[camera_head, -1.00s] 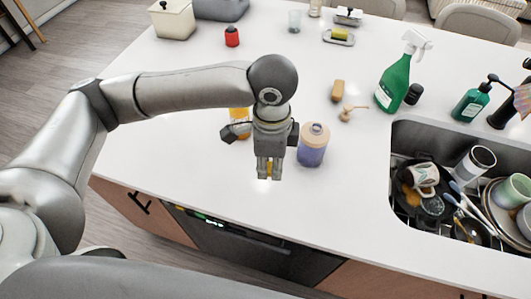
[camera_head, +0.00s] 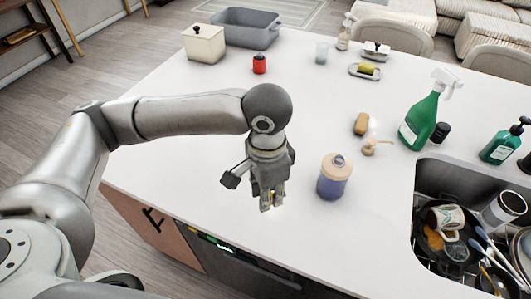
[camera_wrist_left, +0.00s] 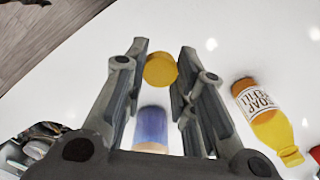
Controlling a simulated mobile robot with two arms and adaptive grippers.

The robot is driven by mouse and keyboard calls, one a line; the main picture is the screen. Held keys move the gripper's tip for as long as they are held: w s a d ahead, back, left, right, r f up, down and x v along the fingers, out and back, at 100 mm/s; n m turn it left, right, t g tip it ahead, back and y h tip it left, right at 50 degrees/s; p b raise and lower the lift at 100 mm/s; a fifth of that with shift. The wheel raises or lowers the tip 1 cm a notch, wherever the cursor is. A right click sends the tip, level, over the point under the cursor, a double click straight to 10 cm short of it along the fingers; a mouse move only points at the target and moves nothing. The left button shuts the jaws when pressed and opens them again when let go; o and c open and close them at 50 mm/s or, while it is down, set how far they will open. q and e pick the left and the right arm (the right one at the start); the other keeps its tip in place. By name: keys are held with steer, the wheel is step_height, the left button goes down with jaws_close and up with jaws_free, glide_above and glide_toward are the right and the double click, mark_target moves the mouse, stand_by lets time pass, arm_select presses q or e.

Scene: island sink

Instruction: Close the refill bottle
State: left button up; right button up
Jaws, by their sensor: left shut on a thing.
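My left gripper (camera_head: 268,200) points down over the near part of the white counter. It is shut on a round yellow cap, which shows between the fingertips in the left wrist view (camera_wrist_left: 160,69). The refill bottle (camera_wrist_left: 262,110), yellow with a white "SOAP REFILL" label, is right of the fingers in that view, apart from them. In the head view it is hidden behind my left gripper and arm. A purple bottle with a beige top (camera_head: 334,177) stands just right of the gripper; its purple body also shows between the fingers in the wrist view (camera_wrist_left: 152,128). My right gripper is not visible.
A beige pump head (camera_head: 376,147) and a tan sponge (camera_head: 361,123) lie behind the purple bottle. A green spray bottle (camera_head: 418,122) stands near the sink, which is full of dishes.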

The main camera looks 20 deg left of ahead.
arm_select(q)
steer(key=s+a+f+n+b, duration=0.1)
steer(key=a+n, duration=0.4)
steer(key=n, duration=0.3)
steer(key=shift+a+n, duration=0.4)
steer(key=shift+s, duration=0.1)
